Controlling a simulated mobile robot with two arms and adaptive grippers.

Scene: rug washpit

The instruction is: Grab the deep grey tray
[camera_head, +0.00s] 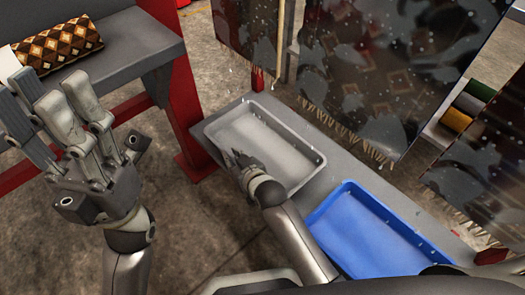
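The deep grey tray (297,133) sits on a dark grey bench, in the middle of the head view. It looks empty, with a pale floor and raised walls. My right gripper (237,158) is at the tray's near left side, overlapping its wall in the picture. Its fingers are small and partly hidden by its own body, so I cannot tell if they touch or close on the wall. My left gripper (55,100) is raised at the left, fingers pointing up and spread, empty and apart from the tray.
A blue tray (365,235) stands on the same bench (330,180), right of the grey one. Wet fringed rugs (385,60) hang behind. A rolled patterned rug (60,47) lies on a grey shelf at upper left, beside red posts (183,100). Coloured rolls (457,118) are at right.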

